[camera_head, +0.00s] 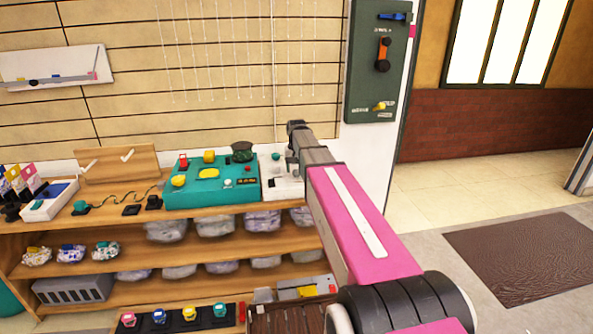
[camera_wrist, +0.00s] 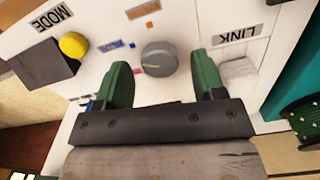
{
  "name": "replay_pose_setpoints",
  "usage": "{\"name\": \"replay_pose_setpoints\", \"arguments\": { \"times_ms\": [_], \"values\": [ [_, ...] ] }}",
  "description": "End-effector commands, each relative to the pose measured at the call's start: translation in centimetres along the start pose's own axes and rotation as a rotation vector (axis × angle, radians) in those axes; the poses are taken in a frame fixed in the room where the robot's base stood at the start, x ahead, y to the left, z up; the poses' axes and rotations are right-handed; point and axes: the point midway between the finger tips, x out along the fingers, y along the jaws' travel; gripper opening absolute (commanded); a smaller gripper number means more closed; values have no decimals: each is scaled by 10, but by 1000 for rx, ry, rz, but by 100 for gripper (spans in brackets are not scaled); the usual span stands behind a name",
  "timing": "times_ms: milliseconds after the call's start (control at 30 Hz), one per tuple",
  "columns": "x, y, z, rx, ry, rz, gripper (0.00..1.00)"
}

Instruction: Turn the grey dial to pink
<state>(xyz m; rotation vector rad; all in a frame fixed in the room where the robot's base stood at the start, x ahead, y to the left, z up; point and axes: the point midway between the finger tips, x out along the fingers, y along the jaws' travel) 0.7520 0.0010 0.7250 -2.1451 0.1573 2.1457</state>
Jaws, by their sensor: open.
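The grey dial (camera_wrist: 158,58) is a round knob on a white panel (camera_wrist: 189,22) in the wrist view. Small coloured marks lie around it: a pink mark (camera_wrist: 137,71) at its lower left, a blue mark (camera_wrist: 132,45) at its upper left and an orange mark (camera_wrist: 149,25) above. I cannot tell which mark the dial points to. My gripper (camera_wrist: 163,63) is open, with one green finger on each side of the dial and gaps showing between. In the head view my gripper (camera_head: 293,150) is over the white panel (camera_head: 283,190) and hides much of it, including the dial.
A yellow knob (camera_wrist: 74,45) near a MODE label is left of the dial; a pale block (camera_wrist: 238,74) by a LINK label is right. In the head view a teal box (camera_head: 211,183) with buttons stands left of the panel on a wooden shelf (camera_head: 180,263).

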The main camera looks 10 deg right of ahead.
Motion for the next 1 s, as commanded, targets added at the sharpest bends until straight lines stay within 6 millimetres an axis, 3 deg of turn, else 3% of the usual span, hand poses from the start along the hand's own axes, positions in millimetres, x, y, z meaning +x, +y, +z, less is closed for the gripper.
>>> {"name": "replay_pose_setpoints", "arguments": {
  "times_ms": [500,700,1000],
  "values": [
    [-82,0,0,1,2,0,63],
    [-98,0,0,1,1,0,63],
    [-101,0,0,1,0,0,63]
  ]
}}
